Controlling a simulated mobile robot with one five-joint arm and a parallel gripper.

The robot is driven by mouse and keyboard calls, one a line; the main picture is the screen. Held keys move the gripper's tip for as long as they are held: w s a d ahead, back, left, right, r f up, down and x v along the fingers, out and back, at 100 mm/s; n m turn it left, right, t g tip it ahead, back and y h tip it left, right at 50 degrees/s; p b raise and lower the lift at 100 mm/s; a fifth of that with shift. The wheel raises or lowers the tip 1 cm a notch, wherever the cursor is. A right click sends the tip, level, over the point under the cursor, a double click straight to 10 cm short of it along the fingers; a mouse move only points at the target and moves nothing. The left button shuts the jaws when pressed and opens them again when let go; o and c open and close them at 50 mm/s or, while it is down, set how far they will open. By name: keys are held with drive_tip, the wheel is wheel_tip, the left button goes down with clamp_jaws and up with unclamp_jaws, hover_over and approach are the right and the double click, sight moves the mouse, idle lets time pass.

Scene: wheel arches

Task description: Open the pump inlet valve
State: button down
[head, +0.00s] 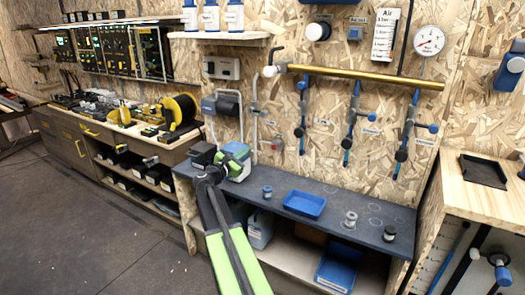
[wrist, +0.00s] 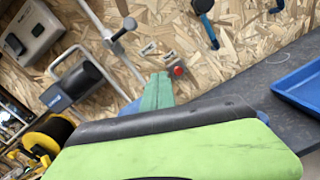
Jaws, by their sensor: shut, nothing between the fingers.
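My gripper shows in the wrist view (wrist: 159,76) as two teal fingers lying together, shut and empty, pointing at the chipboard wall. In the head view my green and black arm reaches to the left end of the dark bench, and its end overlaps a small box there. A grey vertical pipe (head: 255,112) with a small valve fitting runs down the wall just behind. In the wrist view the pipe's valve handle (wrist: 128,24) is above and left of the fingertips, apart from them. Its label is too small to read, so I cannot tell whether it is the pump inlet valve.
A red button (head: 277,143) is on the wall right of the pipe. A blue tray (head: 304,204) and several small fittings lie on the dark bench (head: 340,196). A brass pipe (head: 365,77) with blue-handled valves hangs above. Open floor (head: 95,235) is at the left.

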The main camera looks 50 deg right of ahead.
sight(258, 112)
drive_tip(key=w+d+r+n+h+p, duration=0.1)
drive_tip(key=d+r+n+p, duration=0.1)
drive_tip(key=d, duration=0.4)
drive_tip(key=w+d+r+n+t+h+p, duration=0.1)
drive_tip(key=w+d+r+n+p, duration=0.1)
drive_tip(key=d+r, duration=0.3)
drive_tip(key=shift+w+d+r+n+p, duration=0.35)
drive_tip(key=shift+d+p, duration=0.25)
drive_tip(key=shift+d, duration=0.55)
